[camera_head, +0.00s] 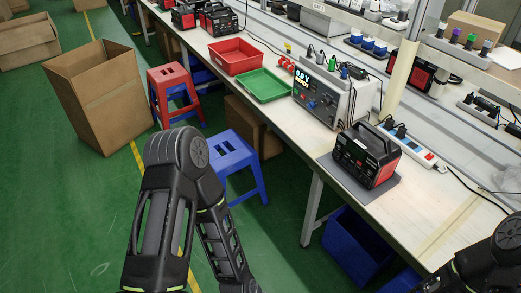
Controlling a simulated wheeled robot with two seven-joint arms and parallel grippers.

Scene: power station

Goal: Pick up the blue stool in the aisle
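The blue stool (235,154) stands upright on the green floor beside the long workbench, near the middle of the camera_head view. Its top has slots, and its right-hand legs show. My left arm's bent elbow stands in front of its left side and hides part of it. My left gripper is out of the picture; only arm links show. My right arm shows at the bottom right corner, and its gripper is also out of view.
A red stool (172,77) stands behind the blue one, beside a large open cardboard box (100,75). The workbench (300,130) runs along the right, carrying trays and power units. Blue bins (352,240) sit under it. Open green floor (60,200) lies at the left.

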